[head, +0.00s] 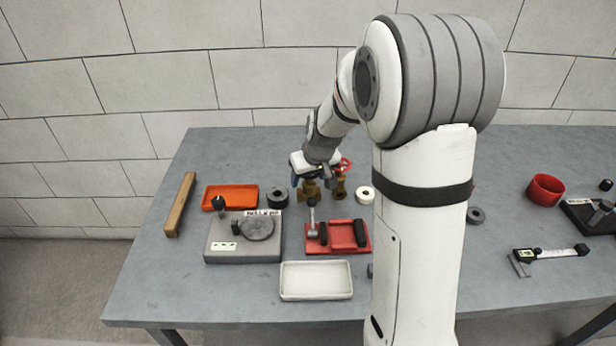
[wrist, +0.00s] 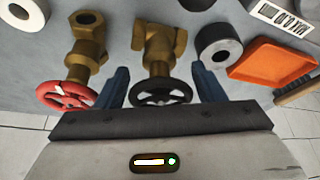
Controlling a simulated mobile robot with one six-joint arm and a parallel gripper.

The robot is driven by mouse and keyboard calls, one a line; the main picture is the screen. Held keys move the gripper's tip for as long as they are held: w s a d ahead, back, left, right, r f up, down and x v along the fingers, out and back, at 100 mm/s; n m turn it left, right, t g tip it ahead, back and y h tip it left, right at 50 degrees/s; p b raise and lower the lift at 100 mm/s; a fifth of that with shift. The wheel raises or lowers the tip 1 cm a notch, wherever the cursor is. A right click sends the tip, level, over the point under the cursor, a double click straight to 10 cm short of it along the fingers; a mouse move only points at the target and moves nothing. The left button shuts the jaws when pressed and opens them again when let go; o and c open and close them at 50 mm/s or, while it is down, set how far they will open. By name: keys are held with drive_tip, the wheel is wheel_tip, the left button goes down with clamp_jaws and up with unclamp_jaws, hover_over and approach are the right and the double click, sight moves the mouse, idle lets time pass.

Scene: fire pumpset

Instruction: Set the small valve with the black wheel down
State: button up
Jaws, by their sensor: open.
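The small brass valve with the black wheel (wrist: 160,92) sits between my gripper's two blue fingers in the wrist view. Its brass body (wrist: 158,48) appears to stand on the grey table. My gripper (wrist: 161,84) is open, with a finger on each side of the wheel and visible gaps.
A black-sided roll (head: 277,197) and an orange tray (head: 230,197) are left of the valves; a white roll (head: 365,194) is right. A grey plate fixture (head: 243,248), red holder (head: 350,249) and white tray (head: 316,281) lie in front. A wooden bar (head: 180,204) is far left.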

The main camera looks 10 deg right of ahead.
drive_tip(key=a+v, duration=0.1)
drive_tip(key=v, duration=0.9)
drive_tip(key=s+m+g, duration=0.2)
drive_tip(key=s, duration=2.1)
drive_tip(key=shift+s+f+h, duration=0.2)
drive_tip(key=shift+s+h, duration=0.15)
drive_tip(key=shift+h, duration=0.05)
